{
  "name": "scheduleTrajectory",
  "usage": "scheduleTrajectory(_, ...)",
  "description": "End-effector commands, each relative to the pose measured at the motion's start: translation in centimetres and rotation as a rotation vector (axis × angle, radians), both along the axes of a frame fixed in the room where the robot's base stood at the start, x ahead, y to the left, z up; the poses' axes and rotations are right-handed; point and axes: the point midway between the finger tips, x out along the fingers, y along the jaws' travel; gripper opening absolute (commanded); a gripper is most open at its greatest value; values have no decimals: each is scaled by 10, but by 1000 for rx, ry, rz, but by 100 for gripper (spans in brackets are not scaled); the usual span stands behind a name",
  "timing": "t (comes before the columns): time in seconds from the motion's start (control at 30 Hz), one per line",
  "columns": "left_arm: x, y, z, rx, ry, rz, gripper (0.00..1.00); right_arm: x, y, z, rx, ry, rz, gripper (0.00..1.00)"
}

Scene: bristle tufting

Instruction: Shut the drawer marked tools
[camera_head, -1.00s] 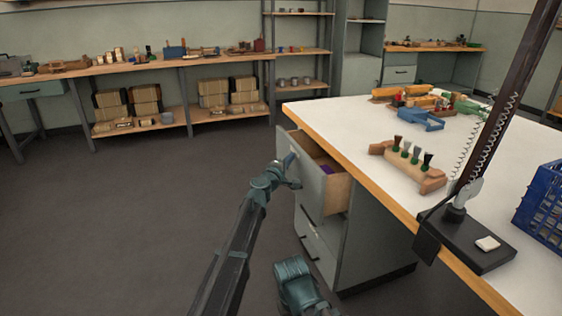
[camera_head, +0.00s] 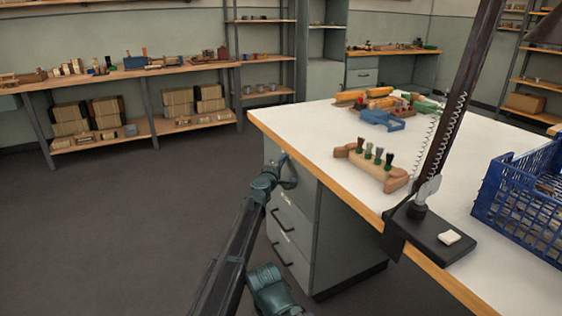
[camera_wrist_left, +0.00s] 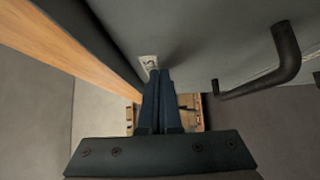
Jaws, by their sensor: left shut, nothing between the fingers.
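The top drawer (camera_head: 303,187) of the grey pedestal under the workbench has its front in line with the pedestal face, and no drawer inside shows. In the left wrist view its grey front (camera_wrist_left: 215,35) carries a small pale label (camera_wrist_left: 148,63), mostly hidden by my fingers and not fully readable. My left gripper (camera_head: 284,160) is shut and empty, with its fingertips at the upper part of this front, touching it or very close. The left wrist view shows both blue fingers (camera_wrist_left: 158,75) together beside the label. My right gripper is not in view.
Lower drawers with dark handles (camera_head: 282,221) sit below. The white bench top (camera_head: 330,120) has a wooden edge and holds a brush block (camera_head: 372,168), a blue crate (camera_head: 520,200) and a lamp stand base (camera_head: 435,236). The floor (camera_head: 130,220) to the left is clear.

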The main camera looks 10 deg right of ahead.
Motion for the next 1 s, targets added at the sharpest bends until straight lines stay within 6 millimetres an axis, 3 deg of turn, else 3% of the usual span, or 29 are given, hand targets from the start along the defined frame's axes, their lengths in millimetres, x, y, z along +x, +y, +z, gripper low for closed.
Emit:
scheduleTrajectory(0.03, 1, -7, 0, -1, 0, -10, 0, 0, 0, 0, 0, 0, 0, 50)
scheduleTrajectory(0.37, 0, -5, 0, -1, 0, -13, 0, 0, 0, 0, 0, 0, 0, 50)
scheduleTrajectory(0.67, -14, 31, 0, -1, 0, -4, 0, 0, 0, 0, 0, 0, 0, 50)
scheduleTrajectory(1.0, -82, 68, 0, -1, 0, -2, 0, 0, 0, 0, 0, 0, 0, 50)
